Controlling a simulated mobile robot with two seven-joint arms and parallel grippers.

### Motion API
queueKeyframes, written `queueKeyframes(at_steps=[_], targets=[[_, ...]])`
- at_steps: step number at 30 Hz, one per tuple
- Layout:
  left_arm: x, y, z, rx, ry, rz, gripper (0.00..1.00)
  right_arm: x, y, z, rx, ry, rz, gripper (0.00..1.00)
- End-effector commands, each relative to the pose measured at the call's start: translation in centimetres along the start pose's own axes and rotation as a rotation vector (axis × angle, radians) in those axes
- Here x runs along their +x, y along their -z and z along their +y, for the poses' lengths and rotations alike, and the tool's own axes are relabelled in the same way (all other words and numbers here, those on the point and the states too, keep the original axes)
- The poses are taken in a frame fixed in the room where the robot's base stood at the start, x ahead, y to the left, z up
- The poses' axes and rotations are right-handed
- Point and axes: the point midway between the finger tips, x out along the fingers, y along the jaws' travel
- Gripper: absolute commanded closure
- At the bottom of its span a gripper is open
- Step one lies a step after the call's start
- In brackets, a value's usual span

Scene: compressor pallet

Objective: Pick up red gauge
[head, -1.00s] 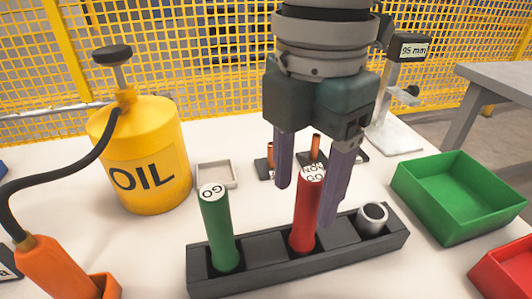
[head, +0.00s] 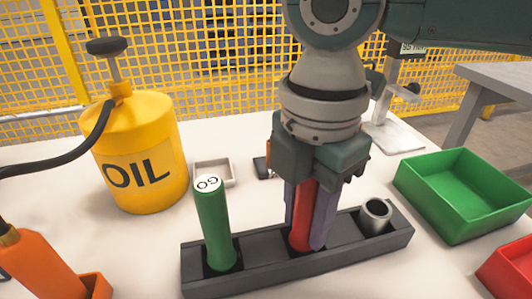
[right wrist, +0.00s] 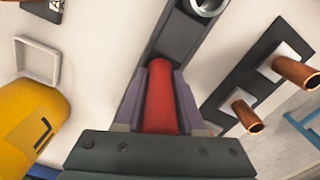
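The red gauge (head: 304,216) stands upright in a slot of the dark rack (head: 344,229), its top hidden by my right gripper (head: 308,233) in the head view. The right gripper points down over it, one purple finger on each side. In the right wrist view the red gauge (right wrist: 161,98) lies between the fingers (right wrist: 162,97), which look pressed against its sides. The gauge's lower end is still in the rack. My left gripper is not in view.
A yellow oil can (head: 140,155) is at left. A green bin (head: 460,195) and a red bin (head: 510,272) are at right. An orange-handled tool (head: 40,262) is front left.

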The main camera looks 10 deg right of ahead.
Motion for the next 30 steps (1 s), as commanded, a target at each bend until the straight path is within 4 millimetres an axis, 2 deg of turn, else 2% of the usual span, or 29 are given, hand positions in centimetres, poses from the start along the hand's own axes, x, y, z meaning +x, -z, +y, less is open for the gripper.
queueKeyframes(at_steps=[2,9,23,26,30], targets=[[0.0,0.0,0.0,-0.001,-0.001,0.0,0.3,0.0,0.0,0.0,0.0,0.0,0.0,0.72],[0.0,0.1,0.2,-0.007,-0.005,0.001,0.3,0.0,0.0,0.0,0.0,0.0,0.0,0.99],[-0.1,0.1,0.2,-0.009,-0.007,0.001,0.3,-0.2,0.0,0.0,0.0,-0.001,0.0,1.0],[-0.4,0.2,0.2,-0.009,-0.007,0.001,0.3,-1.1,0.0,0.1,-0.001,-0.002,0.001,1.0],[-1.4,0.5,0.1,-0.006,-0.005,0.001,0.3,-4.1,0.0,0.1,-0.001,-0.005,0.001,1.0]])
